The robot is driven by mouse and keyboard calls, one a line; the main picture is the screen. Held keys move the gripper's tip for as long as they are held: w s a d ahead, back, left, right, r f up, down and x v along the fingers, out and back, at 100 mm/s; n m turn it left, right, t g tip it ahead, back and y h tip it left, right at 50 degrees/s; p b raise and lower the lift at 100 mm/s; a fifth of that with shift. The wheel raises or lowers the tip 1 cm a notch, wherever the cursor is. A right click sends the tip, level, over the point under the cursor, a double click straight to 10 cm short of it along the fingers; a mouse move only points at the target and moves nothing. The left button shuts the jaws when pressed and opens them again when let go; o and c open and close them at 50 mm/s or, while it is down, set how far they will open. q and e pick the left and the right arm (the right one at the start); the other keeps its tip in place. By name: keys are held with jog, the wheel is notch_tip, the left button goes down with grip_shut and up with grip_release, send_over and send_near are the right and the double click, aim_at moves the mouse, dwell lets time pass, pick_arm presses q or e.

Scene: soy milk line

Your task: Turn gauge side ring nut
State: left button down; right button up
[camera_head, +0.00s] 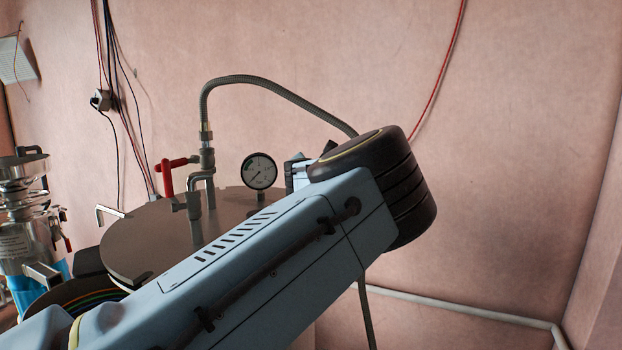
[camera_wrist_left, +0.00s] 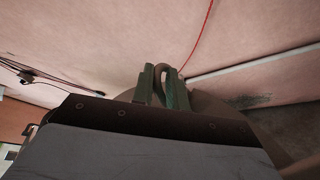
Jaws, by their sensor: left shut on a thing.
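My left arm comes in from the lower left across the head view and hides most of my left gripper (camera_head: 297,172), which shows only in part just right of the gauge (camera_head: 259,171). In the left wrist view the two fingers of my left gripper (camera_wrist_left: 160,88) stand close together on both sides of a dark looped piece, which looks like the ring nut (camera_wrist_left: 161,69). The gripper is shut on it. The ring nut is hidden in the head view. My right gripper is in neither view.
The gauge stands upright on the round metal lid (camera_head: 140,238). A red-handled valve (camera_head: 168,178) and a pipe with a grey hose (camera_head: 262,81) stand to its left. The hose arches over and drops behind my arm. Metal equipment (camera_head: 22,205) stands at the far left.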

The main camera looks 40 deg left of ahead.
pick_arm(q)
jog(key=shift+r+n+y, duration=0.3)
jog(key=shift+r+y, duration=0.05)
jog(key=shift+y, duration=0.05)
jog(key=shift+w+n+g+y, duration=0.1)
jog(key=shift+n+g+y, duration=0.7)
jog(key=shift+g, duration=0.1)
jog(key=shift+w+n+g+y, duration=0.15)
jog(key=shift+n+g+y, duration=0.95)
jog(key=shift+n+g, duration=0.45)
jog(key=shift+g, duration=0.35)
jog(key=c, duration=1.5)
grip_release()
jog(key=shift+f, duration=0.1)
jog(key=shift+d+f, duration=0.1)
jog(key=shift+f, duration=0.05)
